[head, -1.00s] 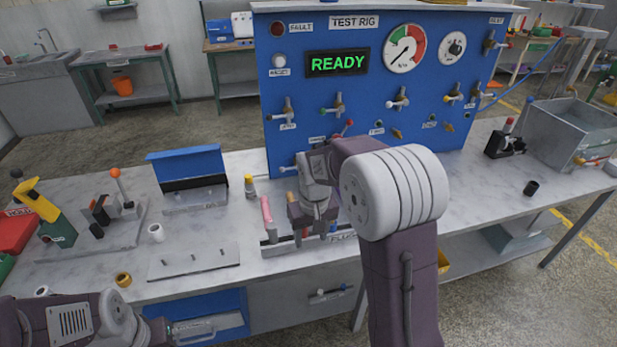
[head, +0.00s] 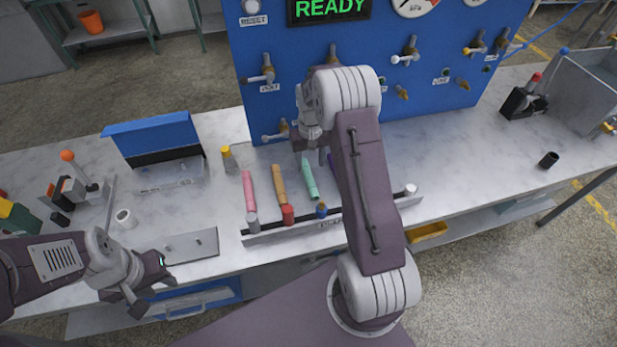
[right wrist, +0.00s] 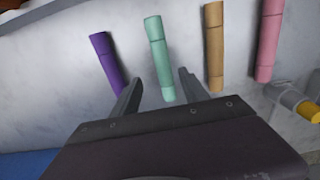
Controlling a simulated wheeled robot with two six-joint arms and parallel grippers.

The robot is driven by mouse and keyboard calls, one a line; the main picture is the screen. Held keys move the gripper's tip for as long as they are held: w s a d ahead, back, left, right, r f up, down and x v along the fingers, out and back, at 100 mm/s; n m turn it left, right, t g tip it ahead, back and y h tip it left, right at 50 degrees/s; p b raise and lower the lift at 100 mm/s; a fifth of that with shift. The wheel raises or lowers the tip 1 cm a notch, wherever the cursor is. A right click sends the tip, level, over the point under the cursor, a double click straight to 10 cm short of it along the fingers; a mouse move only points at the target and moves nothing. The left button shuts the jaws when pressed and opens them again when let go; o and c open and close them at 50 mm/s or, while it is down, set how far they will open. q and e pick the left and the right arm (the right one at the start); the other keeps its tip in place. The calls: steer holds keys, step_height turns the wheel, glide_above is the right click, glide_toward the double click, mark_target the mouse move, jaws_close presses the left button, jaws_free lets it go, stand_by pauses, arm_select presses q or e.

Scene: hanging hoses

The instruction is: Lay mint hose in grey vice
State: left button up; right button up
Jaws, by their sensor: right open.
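The mint hose (head: 309,180) lies in a row of coloured hoses on the bench, below the test rig panel. My right gripper (head: 322,155) is by its far end, open and empty. In the right wrist view the mint hose (right wrist: 158,60) lies ahead, lined up with the gap between the open fingers (right wrist: 156,88); contact cannot be told. A grey vice-like fixture (head: 73,190) with an orange-knobbed lever stands at the left of the bench. My left gripper (head: 150,290) is over the front edge, its fingers apart and empty.
Purple (right wrist: 106,62), orange-tan (head: 280,185) and pink (head: 249,190) hoses flank the mint one. A rack (head: 265,236) runs along their near ends. A blue-backed stand (head: 150,135), a white ring (head: 125,218) and a flat plate (head: 192,246) lie left. A black red-knobbed fixture (head: 522,102) stands right.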

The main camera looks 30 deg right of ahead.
mark_target(309, 176)
steer(key=shift+w+d+f, duration=0.15)
steer(key=shift+w+f, duration=0.05)
steer(key=shift+f, duration=0.5)
steer(key=f, duration=0.3)
steer(key=s+a+f, duration=0.1)
steer(key=shift+a+f+p, duration=0.1)
steer(key=shift+f+p, duration=0.1)
steer(key=shift+p, duration=0.1)
steer(key=shift+w+f, duration=0.1)
steer(key=shift+f, duration=0.2)
steer(key=shift+r, duration=0.1)
jaws_close()
